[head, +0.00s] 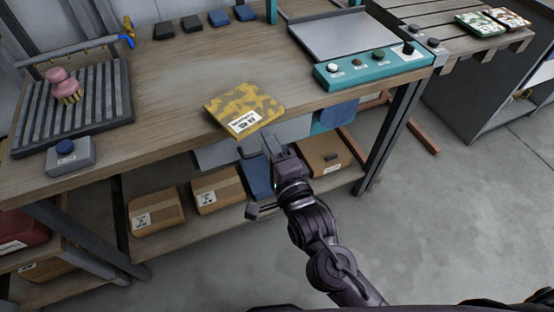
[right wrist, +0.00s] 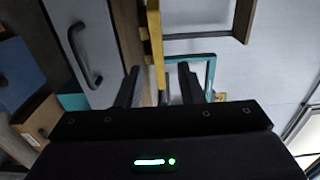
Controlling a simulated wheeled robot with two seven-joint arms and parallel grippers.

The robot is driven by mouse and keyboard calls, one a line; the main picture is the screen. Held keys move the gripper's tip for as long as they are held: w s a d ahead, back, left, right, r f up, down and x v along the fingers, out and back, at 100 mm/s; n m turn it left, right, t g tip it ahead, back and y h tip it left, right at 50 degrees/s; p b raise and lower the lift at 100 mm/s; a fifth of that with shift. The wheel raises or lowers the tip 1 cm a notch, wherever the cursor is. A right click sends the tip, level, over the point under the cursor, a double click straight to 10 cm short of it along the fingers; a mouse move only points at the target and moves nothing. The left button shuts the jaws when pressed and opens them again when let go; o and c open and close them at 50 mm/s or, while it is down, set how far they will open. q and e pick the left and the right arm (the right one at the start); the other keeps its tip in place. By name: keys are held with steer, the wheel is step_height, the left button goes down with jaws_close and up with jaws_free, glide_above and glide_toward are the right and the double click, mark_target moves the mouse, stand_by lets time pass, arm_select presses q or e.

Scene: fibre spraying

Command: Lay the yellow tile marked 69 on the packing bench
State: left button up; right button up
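The yellow mottled tile (head: 240,103) lies flat at the front edge of the wooden bench (head: 180,70), its near corner reaching the edge. A white label with dark print faces me; I cannot read the number clearly. My right gripper (head: 259,176) is open and empty, just in front of and below the tile. In the right wrist view the tile (right wrist: 154,35) shows edge-on, in line with the gap between the two spread fingers (right wrist: 160,85). My left gripper is not in view. I cannot tell which bench is the packing bench.
A teal control box (head: 375,68) with knobs stands right of the tile. A dark ribbed tray (head: 105,95) with a pink-topped object (head: 63,84) is at left. Cardboard boxes (head: 217,190) sit on the lower shelf. A slatted table (head: 440,20) with patterned tiles is at far right.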

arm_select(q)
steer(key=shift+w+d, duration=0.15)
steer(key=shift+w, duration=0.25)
arm_select(e)
steer(key=v, duration=0.4)
steer(key=shift+s+d, duration=0.1)
steer(key=shift+s, duration=0.15)
